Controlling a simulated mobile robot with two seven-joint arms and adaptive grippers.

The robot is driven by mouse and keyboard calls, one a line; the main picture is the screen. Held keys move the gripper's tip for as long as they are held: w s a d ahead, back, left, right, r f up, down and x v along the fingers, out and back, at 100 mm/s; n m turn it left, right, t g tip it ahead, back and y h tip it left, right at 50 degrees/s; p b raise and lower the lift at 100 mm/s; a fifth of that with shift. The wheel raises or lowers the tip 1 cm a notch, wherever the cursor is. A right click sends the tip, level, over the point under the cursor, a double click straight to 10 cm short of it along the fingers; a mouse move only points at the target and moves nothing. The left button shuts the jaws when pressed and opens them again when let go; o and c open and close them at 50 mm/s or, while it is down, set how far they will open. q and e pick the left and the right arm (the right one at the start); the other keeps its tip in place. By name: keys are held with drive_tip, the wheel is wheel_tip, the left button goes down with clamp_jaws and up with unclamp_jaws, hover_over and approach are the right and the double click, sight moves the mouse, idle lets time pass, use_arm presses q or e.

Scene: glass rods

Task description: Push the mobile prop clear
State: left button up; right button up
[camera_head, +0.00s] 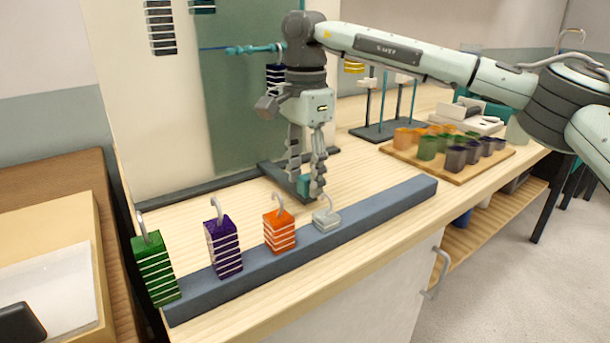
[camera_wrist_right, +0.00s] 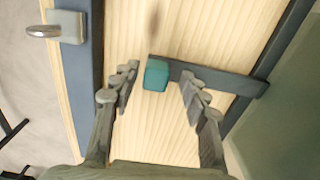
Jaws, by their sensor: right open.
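A dark flat bar (camera_head: 280,178) with a small teal block (camera_head: 304,183) at its near end lies on the wooden bench, below a greenish upright panel (camera_head: 240,100). I take the bar and block as the prop. My right gripper (camera_head: 307,178) points down at the block, fingers open. In the right wrist view the teal block (camera_wrist_right: 156,74) shows between the open fingertips (camera_wrist_right: 159,74), closer to the left one, with the bar (camera_wrist_right: 215,81) running off to the right. I cannot tell whether a finger touches it. My left gripper is out of view.
A blue-grey rail (camera_head: 300,245) along the front edge carries hooked green (camera_head: 155,275), purple (camera_head: 223,247) and orange (camera_head: 279,232) weights and a small pale one (camera_head: 326,220). A board of coloured cups (camera_head: 410,160) stands right.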

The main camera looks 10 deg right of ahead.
wheel_tip(320, 180, up, 12)
drive_tip(key=shift+f, duration=0.2)
idle(0.4)
